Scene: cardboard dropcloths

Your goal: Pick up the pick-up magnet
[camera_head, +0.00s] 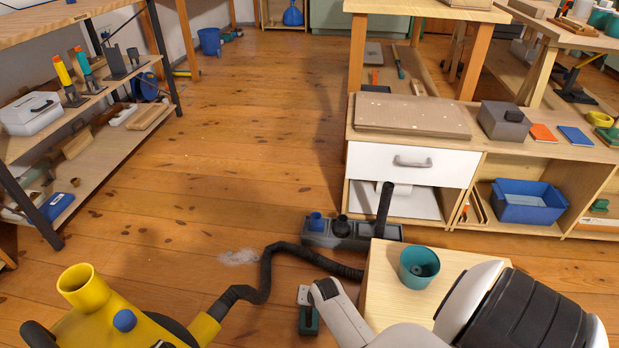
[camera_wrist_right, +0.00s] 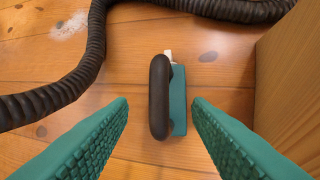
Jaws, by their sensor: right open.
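The pick-up magnet (camera_wrist_right: 177,100), a teal block with a dark rounded handle and a small pale tab at its far end, lies on the wooden floor in the right wrist view. My right gripper (camera_wrist_right: 160,115) is open, with one teal ribbed finger on each side of the magnet and gaps between. In the head view my right gripper (camera_head: 307,314) hangs low beside the light wooden block; I cannot clearly tell the magnet from the gripper there. My left gripper is not in view.
A black hose (camera_head: 265,270) from the yellow vacuum (camera_head: 105,325) curves left of and beyond the magnet. The wooden block (camera_head: 383,300), bearing a teal cup (camera_head: 419,267), stands close on the right.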

